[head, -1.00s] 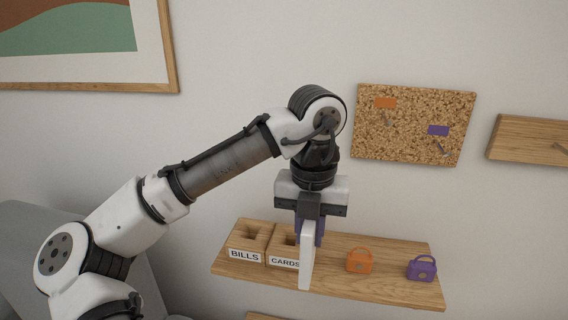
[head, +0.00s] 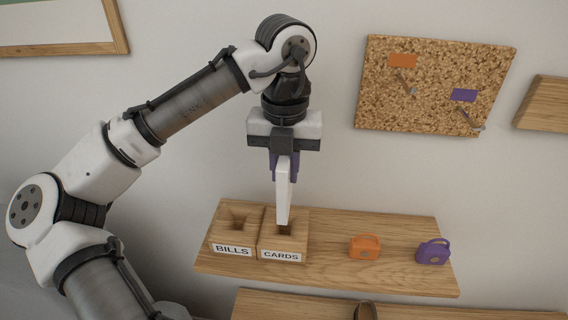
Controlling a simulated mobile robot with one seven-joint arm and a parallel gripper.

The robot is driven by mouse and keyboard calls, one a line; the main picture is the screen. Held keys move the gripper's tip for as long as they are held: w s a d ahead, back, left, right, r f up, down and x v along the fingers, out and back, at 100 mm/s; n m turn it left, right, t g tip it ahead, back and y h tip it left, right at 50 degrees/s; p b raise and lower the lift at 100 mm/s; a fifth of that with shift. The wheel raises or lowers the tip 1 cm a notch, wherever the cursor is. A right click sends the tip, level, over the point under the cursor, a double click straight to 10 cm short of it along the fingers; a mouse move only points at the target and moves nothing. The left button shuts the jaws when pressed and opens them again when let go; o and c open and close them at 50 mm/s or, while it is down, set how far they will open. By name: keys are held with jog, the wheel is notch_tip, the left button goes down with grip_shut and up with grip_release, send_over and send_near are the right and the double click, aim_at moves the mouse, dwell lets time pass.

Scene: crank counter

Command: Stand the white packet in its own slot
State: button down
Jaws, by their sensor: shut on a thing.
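My gripper (head: 284,160) is shut on the white packet (head: 282,198), gripping its upper end. The packet hangs upright, its lower end in front of or over the opening of the wooden box labelled CARDS (head: 283,243); I cannot tell whether it has entered the slot. The box labelled BILLS (head: 232,237) stands directly to the left, its slot empty as far as I can see. Both boxes sit on the left part of a wooden shelf (head: 330,272). The packet hides part of the CARDS opening.
A cork board (head: 430,90) with hooks hangs on the wall behind. A lower wooden shelf (head: 300,305) shows below. The shelf between CARDS and the orange object is bare.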

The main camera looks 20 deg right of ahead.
aim_at(284, 209)
jog(key=shift+r+p, duration=0.15)
jog(key=shift+p, duration=0.35)
jog(key=shift+w+f+b, duration=0.1)
jog(key=shift+f+b, duration=0.8)
jog(key=shift+f, duration=1.35)
jog(key=shift+p, duration=0.85)
jog(key=shift+f+b, duration=1.6)
jog(key=shift+f, duration=1.7)
jog(key=c, duration=1.3)
grip_release()
jog(key=shift+o, duration=0.2)
jog(key=shift+r, duration=0.1)
